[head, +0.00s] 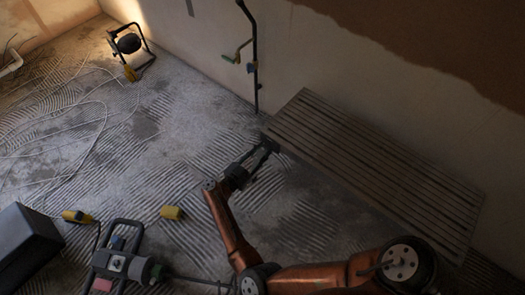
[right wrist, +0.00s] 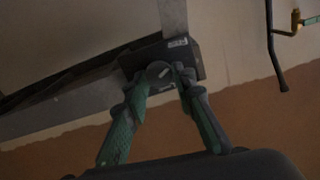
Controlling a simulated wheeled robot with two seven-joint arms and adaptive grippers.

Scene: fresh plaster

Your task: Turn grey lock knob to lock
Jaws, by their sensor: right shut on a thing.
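The grey lock knob (right wrist: 158,70) is a small round knob with a light mark on it. It sits on a dark block (right wrist: 194,58) with a pale label, seen in the right wrist view. My right gripper (head: 270,145) is at the near left corner of a slatted platform (head: 380,180) in the head view. In the right wrist view its two green-grey fingers are on either side of the knob, shut on it. The knob is too small and covered to make out in the head view. My left gripper is not in view.
A black pole with a green-handled valve (head: 238,57) stands against the wall behind the gripper. A work lamp (head: 128,42) with loose cables is at the far left. A dark box (head: 25,248) and yellow items (head: 171,212) lie on the ridged floor, which has clear room mid-left.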

